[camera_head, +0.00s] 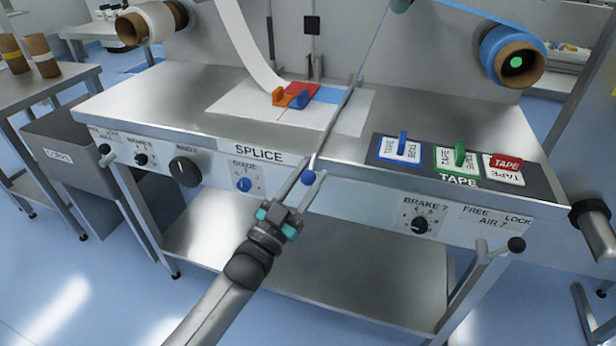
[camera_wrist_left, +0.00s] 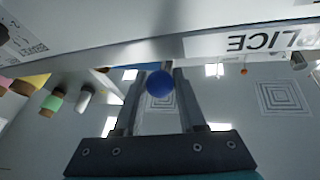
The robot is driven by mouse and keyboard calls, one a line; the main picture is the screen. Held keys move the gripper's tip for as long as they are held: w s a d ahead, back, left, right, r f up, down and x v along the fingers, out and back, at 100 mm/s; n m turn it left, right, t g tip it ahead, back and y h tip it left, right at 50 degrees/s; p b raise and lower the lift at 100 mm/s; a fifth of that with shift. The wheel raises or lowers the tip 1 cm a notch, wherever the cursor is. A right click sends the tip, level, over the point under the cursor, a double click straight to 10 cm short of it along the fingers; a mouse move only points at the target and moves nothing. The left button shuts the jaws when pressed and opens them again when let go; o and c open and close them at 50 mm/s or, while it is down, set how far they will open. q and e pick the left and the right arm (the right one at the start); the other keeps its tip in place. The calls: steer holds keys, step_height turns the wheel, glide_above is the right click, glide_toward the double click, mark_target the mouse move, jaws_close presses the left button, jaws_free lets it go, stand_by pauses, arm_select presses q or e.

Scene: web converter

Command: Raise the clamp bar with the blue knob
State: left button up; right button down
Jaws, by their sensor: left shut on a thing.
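The clamp bar (camera_head: 337,118) is a thin metal bar that runs from the table's front edge back across the splice area. Its blue knob (camera_head: 308,177) sits at the near end, just in front of the table edge. My left gripper (camera_head: 303,183) reaches up from below and is shut on the blue knob. In the left wrist view the blue knob (camera_wrist_left: 160,84) sits between the two fingertips (camera_wrist_left: 157,90). I cannot tell whether the bar touches the surface under it. My right gripper is not in view.
A white splice pad (camera_head: 240,112) with orange, red and blue pieces lies left of the bar. Tape cards (camera_head: 459,163) lie to the right. The front panel (camera_head: 205,172) has several dials. A blue roll (camera_head: 490,45) hangs at upper right. A lower shelf (camera_head: 340,275) lies beneath.

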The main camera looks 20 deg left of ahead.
arm_select(q)
jaws_close()
stand_by(0.7)
steer(key=shift+r, duration=0.1)
